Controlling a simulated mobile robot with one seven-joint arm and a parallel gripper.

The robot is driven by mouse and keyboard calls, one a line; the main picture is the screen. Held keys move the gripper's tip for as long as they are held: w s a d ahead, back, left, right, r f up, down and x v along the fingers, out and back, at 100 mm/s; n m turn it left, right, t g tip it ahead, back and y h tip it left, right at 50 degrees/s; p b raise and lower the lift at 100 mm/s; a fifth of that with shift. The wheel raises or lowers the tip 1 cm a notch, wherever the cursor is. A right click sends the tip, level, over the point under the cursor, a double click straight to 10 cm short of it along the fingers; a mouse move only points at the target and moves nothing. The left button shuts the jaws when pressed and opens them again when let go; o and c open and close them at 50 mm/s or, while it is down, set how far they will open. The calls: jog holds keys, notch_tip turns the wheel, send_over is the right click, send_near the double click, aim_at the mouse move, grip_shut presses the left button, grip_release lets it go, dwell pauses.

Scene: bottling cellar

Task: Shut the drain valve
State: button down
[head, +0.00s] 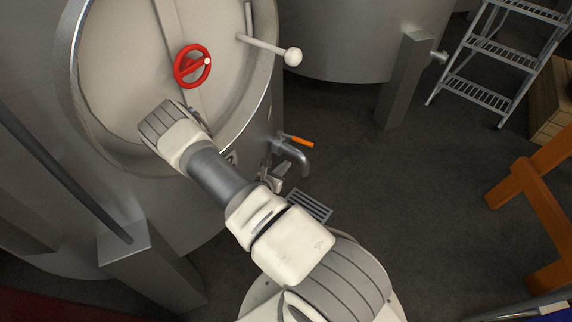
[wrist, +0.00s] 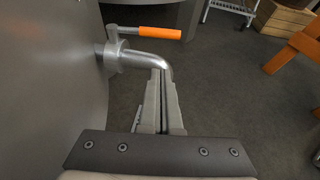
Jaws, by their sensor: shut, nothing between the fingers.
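The drain valve (head: 291,155) is a grey metal pipe low on the steel tank, with a spout bent downward. Its orange lever handle (head: 296,140) points out to the right, away from the tank, above the spout. In the wrist view the orange handle (wrist: 150,32) lies roughly level, above and along the spout pipe (wrist: 145,59). My gripper (wrist: 163,76) is shut and empty, its fingertips below the handle and overlapping the spout's end in the picture. I cannot tell whether they touch it. In the head view my gripper (head: 278,173) is partly hidden by my arm.
The tank door above carries a red handwheel (head: 192,66) and a white ball-ended lever (head: 292,56). A floor grate (head: 310,205) lies below the spout. A metal ladder (head: 490,65), a wooden crate (head: 552,95) and an orange-brown wooden stand (head: 530,185) are at the right. Floor between is clear.

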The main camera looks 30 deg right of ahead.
aim_at(295, 139)
jog(key=r+b+x, duration=0.2)
jog(key=b+x, duration=0.1)
jog(key=x, duration=0.7)
jog(key=shift+w+d, duration=0.35)
jog(key=shift+d, duration=0.25)
